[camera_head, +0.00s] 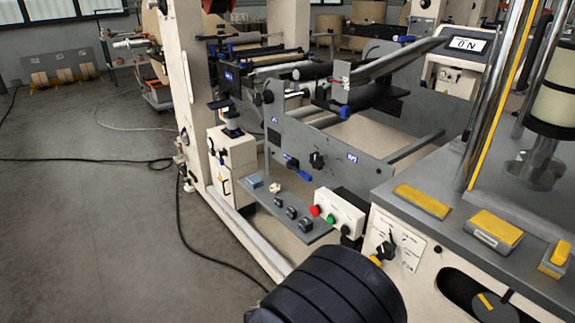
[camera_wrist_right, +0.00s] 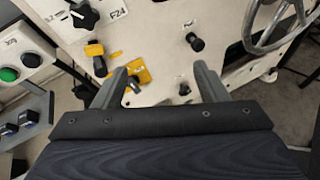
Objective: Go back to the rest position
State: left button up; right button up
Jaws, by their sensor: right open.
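My right gripper (camera_wrist_right: 161,70) shows in the right wrist view, its two grey fingers apart with nothing between them. It faces a cream machine panel (camera_wrist_right: 155,25) with black knobs and yellow parts (camera_wrist_right: 140,76); how far apart they are is hard to tell. In the head view a dark ribbed arm part, mine, fills the bottom centre in front of the machine, and no gripper fingers show there. My left gripper is in neither view.
A button box (camera_head: 338,213) with red and green buttons and a grey shelf of switches (camera_head: 290,205) are close to my arm. A grey worktop (camera_head: 440,228) with yellow blocks is at right. A handwheel (camera_wrist_right: 275,25) is nearby. The floor (camera_head: 90,230) at left is open, with cables.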

jog(key=s+d+r+m+g+y+p, duration=0.35)
jog(key=s+d+m+g+y, duration=0.25)
jog(key=s+m+y, duration=0.25)
jog(key=s+d+r+m+t+y+p, duration=0.1)
jog(key=s+r+m+t+y+p, duration=0.3)
jog(key=r+m, duration=0.9)
jog(key=s+t+y, duration=0.2)
jog(key=y, duration=0.2)
jog(key=shift+r+t, duration=0.35)
jog(key=shift+t, duration=0.05)
jog(key=shift+c, duration=0.5)
